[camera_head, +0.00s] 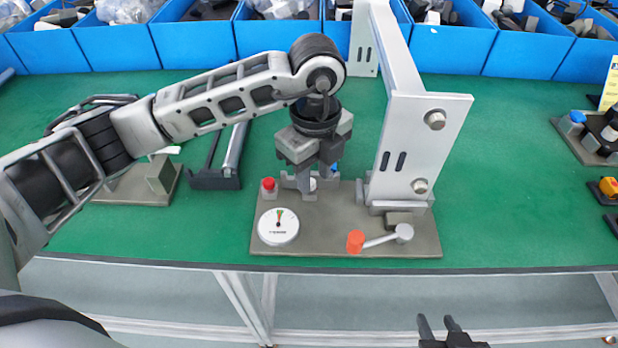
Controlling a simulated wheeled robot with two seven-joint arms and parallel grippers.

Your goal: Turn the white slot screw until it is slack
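A grey fixture plate (340,240) lies near the front edge of the green table. A small white round part (312,185), probably the white slot screw, shows between the fingers of my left gripper (308,186). The gripper points down at the plate's back left. Its fingers hide most of that part, and I cannot tell whether they touch it. My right gripper (438,322) is low in front of the table, empty, with a gap between its dark fingers.
The plate bears a red button (268,186), a white dial (278,227), an orange-tipped lever (378,241) and a tall grey bracket (414,150) close right of my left gripper. Blue bins (450,47) line the back.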

